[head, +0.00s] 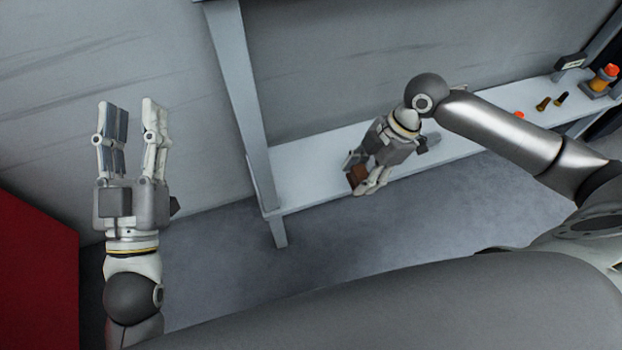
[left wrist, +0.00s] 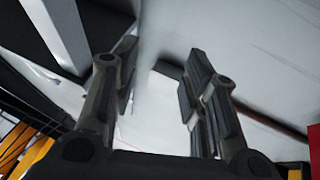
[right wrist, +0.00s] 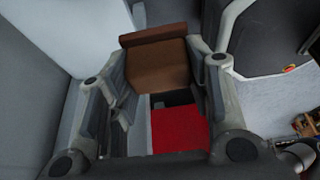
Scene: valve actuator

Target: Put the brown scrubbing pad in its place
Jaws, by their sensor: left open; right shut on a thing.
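The brown scrubbing pad (right wrist: 160,62) is between the fingertips of my right gripper (right wrist: 155,85) in the right wrist view. In the head view the pad (head: 357,175) shows as a small brown block at the tips of my right gripper (head: 364,181), in front of the white shelf's front edge. My right gripper is shut on it. My left gripper (head: 132,112) is open and empty, raised with its fingers pointing up, at the left of the head view. It also shows open in the left wrist view (left wrist: 158,75). I cannot make out the pad's place.
A white shelf (head: 320,168) with a grey upright (head: 240,90) runs along the wall. At its right end are an orange-topped item (head: 604,78), small dark pieces (head: 543,103) and an orange piece (head: 519,114). A red surface (head: 38,275) stands at lower left.

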